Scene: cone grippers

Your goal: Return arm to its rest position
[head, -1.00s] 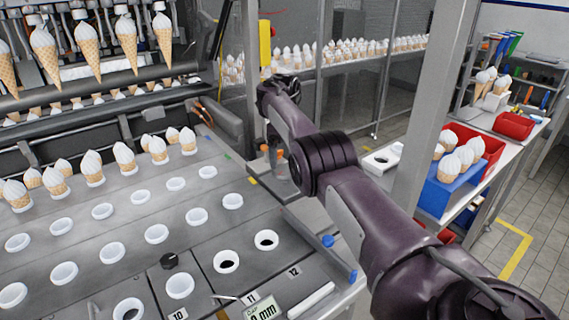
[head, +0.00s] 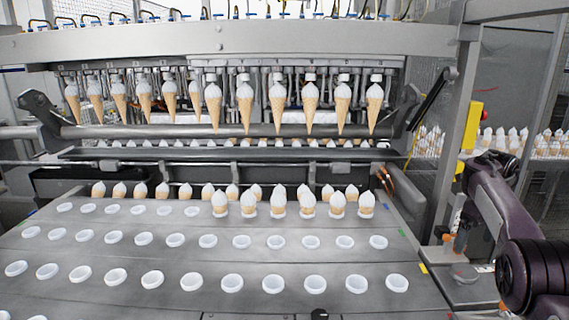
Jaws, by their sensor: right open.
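My right arm (head: 500,205) is at the right edge, dark purple, bent at a joint high beside the machine's post. My right gripper (head: 456,240) is only a small, partly hidden shape below that joint, next to the table's right edge. It is open, and I see nothing held in it. A row of ice-cream cones (head: 245,105) hangs from the machine's cone grippers. More cones (head: 337,205) stand in the back holders of the grey table (head: 240,258). My left arm and gripper are out of view.
Empty white cup holders (head: 232,283) fill the front rows of the table. A metal post (head: 457,110) and a yellow box (head: 471,137) stand near my right arm. More cones (head: 515,140) stand on a shelf behind it.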

